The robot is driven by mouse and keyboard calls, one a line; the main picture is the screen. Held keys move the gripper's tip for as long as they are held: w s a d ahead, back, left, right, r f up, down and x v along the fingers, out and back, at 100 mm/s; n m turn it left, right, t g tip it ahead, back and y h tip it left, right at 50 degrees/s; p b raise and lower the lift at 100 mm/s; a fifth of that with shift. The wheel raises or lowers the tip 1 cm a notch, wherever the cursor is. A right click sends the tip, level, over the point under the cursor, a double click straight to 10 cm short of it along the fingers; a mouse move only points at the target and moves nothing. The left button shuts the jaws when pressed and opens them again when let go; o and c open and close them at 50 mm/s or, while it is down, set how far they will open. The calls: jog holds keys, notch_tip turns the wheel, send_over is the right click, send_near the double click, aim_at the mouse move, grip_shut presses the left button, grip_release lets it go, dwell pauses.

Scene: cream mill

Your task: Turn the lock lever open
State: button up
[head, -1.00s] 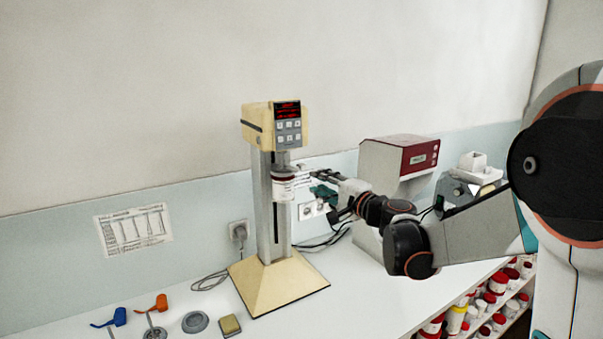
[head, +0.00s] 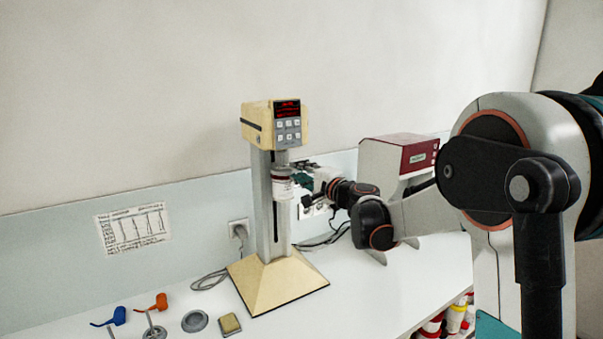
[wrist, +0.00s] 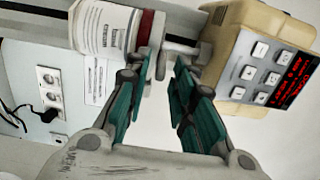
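The cream mill (head: 272,125) stands on the bench, with a red-lit display and a keypad on its head. A white jar with a dark red band (head: 283,186) is mounted below the head on the grey column; it shows large and sideways in the wrist view (wrist: 103,30). My gripper (head: 304,178) is just right of the jar, near its top. In the wrist view my gripper (wrist: 160,72) has its teal fingers apart, with a small pale grey part (wrist: 162,58) beside the jar's lid between the tips. I cannot tell whether this part is the lock lever or whether the fingers touch it.
A beige and dark red machine (head: 398,160) stands behind my arm on the right. Wall sockets (wrist: 47,88) and cables are behind the mill. Blue (head: 112,317) and orange (head: 153,303) tools, a grey round lid (head: 195,321) and a small yellowish block (head: 229,324) lie at the front left.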

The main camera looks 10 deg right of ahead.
aim_at(287, 168)
grip_shut()
jog(key=shift+s+a+m+t+h, duration=0.3)
jog(key=shift+m+h, duration=0.2)
jog(key=shift+h, duration=0.25)
jog(key=shift+s+a+m+t+h, duration=0.1)
jog(key=shift+a+m+t+h, duration=0.1)
jog(key=shift+a+m+h, duration=0.4)
jog(key=h, duration=0.1)
jog(key=a+m+h, duration=0.1)
jog(key=h, duration=0.1)
jog(key=m+h+b, duration=0.1)
jog(key=shift+s+a, duration=0.2)
jog(key=shift+s, duration=0.1)
jog(key=a+m+h, duration=0.1)
jog(key=h, duration=0.1)
jog(key=a+m+h, duration=0.1)
jog(key=m+h, duration=0.1)
jog(key=h, duration=0.1)
jog(key=shift+a+m+g+h+b, duration=0.2)
jog(key=shift+a+m+g+h, duration=0.15)
jog(key=shift+m+h, duration=0.45)
jog(key=shift+a+m+g+h+b, duration=0.25)
jog(key=shift+m+g+h, duration=0.3)
jog(key=shift+h, duration=0.4)
